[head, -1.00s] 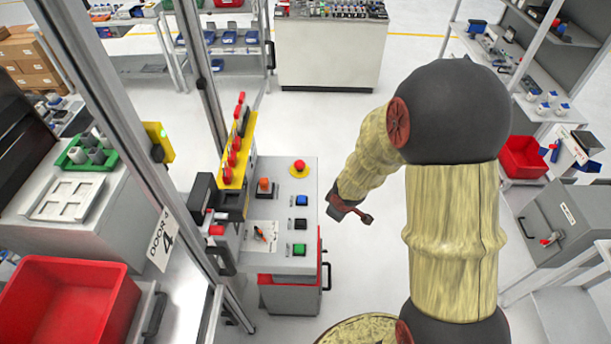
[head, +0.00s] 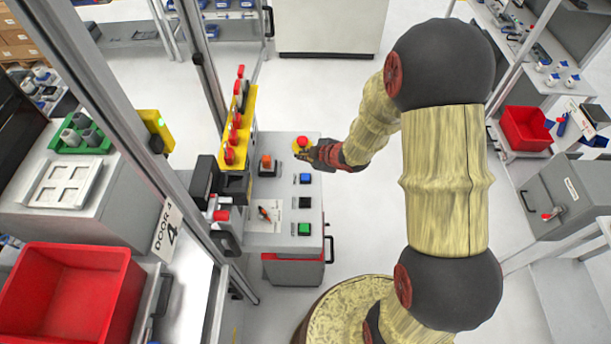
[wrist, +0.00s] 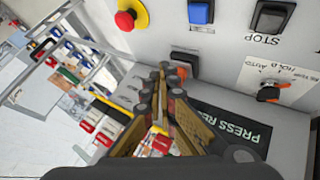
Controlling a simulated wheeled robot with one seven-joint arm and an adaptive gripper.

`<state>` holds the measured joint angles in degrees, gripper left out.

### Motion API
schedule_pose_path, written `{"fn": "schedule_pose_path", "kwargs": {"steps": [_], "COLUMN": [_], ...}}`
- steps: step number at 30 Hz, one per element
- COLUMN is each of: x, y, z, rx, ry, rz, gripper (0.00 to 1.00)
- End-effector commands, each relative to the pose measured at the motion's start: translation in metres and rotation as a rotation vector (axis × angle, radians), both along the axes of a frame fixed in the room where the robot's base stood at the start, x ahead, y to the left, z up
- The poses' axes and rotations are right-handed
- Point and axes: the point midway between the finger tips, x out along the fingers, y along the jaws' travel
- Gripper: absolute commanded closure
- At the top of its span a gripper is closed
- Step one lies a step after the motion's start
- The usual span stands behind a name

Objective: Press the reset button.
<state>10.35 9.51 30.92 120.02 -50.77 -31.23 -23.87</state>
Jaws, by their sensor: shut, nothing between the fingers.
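The grey control panel (head: 284,240) carries several buttons. A red mushroom button on a yellow base (head: 301,143) sits at its far end and also shows in the wrist view (wrist: 130,14). Down the right column are a blue button (head: 306,178), a black button (head: 305,202) and a green button (head: 305,228). The wrist view shows the blue button (wrist: 201,12), the black one marked STOP (wrist: 272,16) and an orange button (wrist: 186,62). I cannot read which is reset. My gripper (wrist: 173,70) is shut and empty, its tips appearing beside the orange button; contact is unclear.
An orange selector knob (wrist: 272,92) and a dark plate reading "PRESS RE…" (wrist: 232,125) are on the panel. A yellow bracket with red knobs (head: 238,130) rises at the panel's left. A metal post (head: 203,70) stands behind it. Floor right of the panel is clear.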

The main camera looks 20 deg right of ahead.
Motion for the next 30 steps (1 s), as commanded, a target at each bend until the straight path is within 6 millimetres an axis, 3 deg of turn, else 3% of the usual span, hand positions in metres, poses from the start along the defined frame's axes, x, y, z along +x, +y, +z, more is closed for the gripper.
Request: {"fn": "schedule_pose_path", "kwargs": {"steps": [8, 21, 30], "x": [0.000, 0.000, 0.000], "y": [0.000, 0.000, 0.000], "z": [-0.014, -0.070, -0.089], "rx": [0.000, -0.001, 0.000], "ry": [0.002, 0.002, 0.001], "rz": [-0.001, -0.001, -0.001], "gripper": [1.00, 1.00, 1.00]}}
